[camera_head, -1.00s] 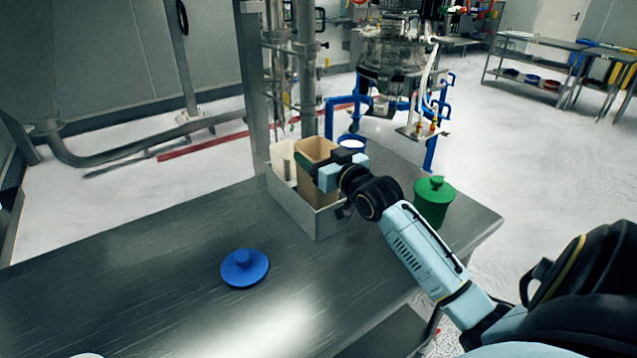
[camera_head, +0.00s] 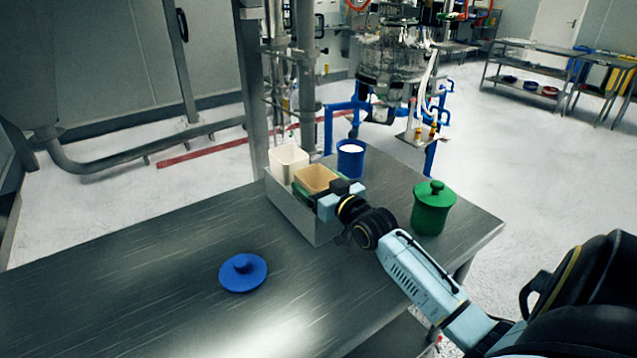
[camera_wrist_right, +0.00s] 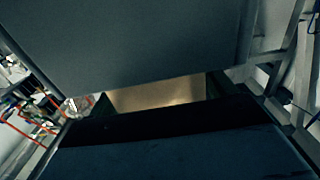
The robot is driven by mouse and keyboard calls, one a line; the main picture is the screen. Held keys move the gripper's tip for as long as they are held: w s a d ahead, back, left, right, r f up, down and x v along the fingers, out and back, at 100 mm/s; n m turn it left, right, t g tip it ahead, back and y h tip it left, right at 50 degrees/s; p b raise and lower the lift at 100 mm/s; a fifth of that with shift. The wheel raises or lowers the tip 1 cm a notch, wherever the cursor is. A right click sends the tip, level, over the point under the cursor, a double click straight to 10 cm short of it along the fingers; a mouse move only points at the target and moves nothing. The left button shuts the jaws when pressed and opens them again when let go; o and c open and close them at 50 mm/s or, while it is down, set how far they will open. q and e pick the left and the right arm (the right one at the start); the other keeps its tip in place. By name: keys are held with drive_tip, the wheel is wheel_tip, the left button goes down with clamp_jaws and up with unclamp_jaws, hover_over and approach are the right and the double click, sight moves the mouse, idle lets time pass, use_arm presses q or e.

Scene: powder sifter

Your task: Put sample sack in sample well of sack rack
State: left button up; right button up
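The tan, open-topped sack (camera_head: 316,179) is low in the grey metal rack (camera_head: 292,214), in its right part, with its upper rim showing above the rack wall. My right gripper (camera_head: 329,203) is at the sack's near right side and appears shut on it. In the right wrist view, a tan patch of the sack (camera_wrist_right: 158,95) shows between large dark surfaces. The sack's bottom is hidden, so I cannot tell whether it rests on the rack floor. My left gripper is not in view.
A white container (camera_head: 289,161) stands in the rack's left part. A blue cup (camera_head: 350,160) with white contents is behind the rack. A lidded green jar (camera_head: 433,210) stands to the right. A blue lid (camera_head: 243,273) lies on the steel table (camera_head: 130,285), whose left part is clear.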

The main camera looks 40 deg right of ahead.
drive_tip(key=shift+o, duration=0.7)
drive_tip(key=shift+r, duration=0.2)
drive_tip(key=s+a, duration=0.1)
drive_tip(key=s, duration=1.1)
drive_tip(key=shift+a+p, duration=0.2)
drive_tip(key=shift+p, duration=0.2)
